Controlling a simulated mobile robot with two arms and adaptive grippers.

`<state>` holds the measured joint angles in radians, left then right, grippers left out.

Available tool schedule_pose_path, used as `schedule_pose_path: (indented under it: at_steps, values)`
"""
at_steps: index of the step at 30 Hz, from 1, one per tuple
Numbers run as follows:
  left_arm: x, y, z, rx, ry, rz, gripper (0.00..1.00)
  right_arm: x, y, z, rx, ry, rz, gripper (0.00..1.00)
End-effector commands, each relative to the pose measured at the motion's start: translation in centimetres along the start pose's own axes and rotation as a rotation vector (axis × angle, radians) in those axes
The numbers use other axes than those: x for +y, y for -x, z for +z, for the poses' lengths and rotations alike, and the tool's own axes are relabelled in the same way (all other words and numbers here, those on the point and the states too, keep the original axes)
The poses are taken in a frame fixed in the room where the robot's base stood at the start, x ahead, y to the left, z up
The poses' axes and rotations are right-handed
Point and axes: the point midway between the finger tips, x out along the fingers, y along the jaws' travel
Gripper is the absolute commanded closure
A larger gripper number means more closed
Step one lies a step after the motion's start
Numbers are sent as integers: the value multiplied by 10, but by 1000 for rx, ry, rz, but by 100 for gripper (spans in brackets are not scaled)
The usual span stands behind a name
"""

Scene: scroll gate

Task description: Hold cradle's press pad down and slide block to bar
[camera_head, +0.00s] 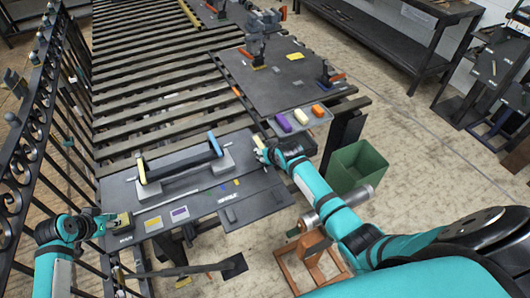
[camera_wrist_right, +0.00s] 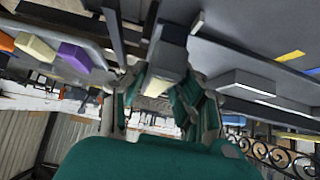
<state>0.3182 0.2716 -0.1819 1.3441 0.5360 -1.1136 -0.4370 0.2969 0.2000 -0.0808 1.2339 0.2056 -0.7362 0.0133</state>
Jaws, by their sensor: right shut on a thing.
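A dark board (camera_head: 185,222) carries the cradle, a black bar (camera_head: 180,162) with a pale left end and a blue right end between two grey supports (camera_head: 222,161). An olive-green pad (camera_head: 121,222) sits at the board's left end; I take it for the press pad. My left gripper (camera_head: 107,222) is beside or against it; contact and finger opening are unclear. My right gripper (camera_head: 261,150) is at the board's right end, shut on a grey block with a cream face (camera_wrist_right: 168,55), which shows between its fingers in the right wrist view (camera_wrist_right: 160,92).
A grey tray (camera_head: 318,122) holds purple (camera_head: 283,123), cream and orange blocks. A second dark board (camera_head: 290,85) with clamps lies behind. A green bin (camera_head: 358,168) stands on the floor at right. An ornate black railing (camera_head: 30,165) runs along the left. Yellow and purple labels mark the near board.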

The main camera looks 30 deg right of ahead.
Motion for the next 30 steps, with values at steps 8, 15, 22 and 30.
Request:
schedule_pose_path:
  at_steps: [8,15,22,30]
  values:
    - [2,-2,4,-7,1,4,100,-49,0,1,-1,-1,-6,100]
    - [2,-2,3,-7,1,4,100,-103,0,1,-2,-2,-4,100]
    - [2,-2,4,-8,1,3,100,-114,0,1,-2,-1,-1,100]
    - [2,-2,4,-8,1,4,100,-113,0,1,-2,-1,-1,62]
